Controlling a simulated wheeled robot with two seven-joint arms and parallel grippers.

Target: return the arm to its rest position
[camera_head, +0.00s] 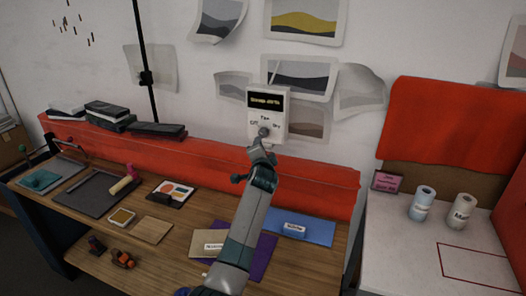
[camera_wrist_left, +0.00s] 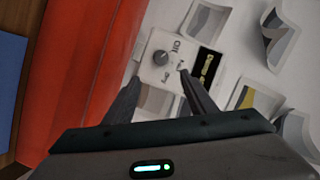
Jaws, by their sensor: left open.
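My left arm reaches up from the bottom middle of the head view to a white control box (camera_head: 267,108) on the wall. The box has a dark display with yellow text and a round grey knob (camera_head: 263,132). My left gripper (camera_head: 260,149) is just below the knob in that view. In the left wrist view the gripper (camera_wrist_left: 159,78) is open, its two dark fingers pointing toward the box (camera_wrist_left: 172,52). The knob (camera_wrist_left: 160,58) shows beyond and between the fingertips, with nothing held. Whether a finger touches the box cannot be told. My right gripper is out of view.
A white table (camera_head: 400,235) with two paper-wrapped rolls stands at right. Pictures hang around the box.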

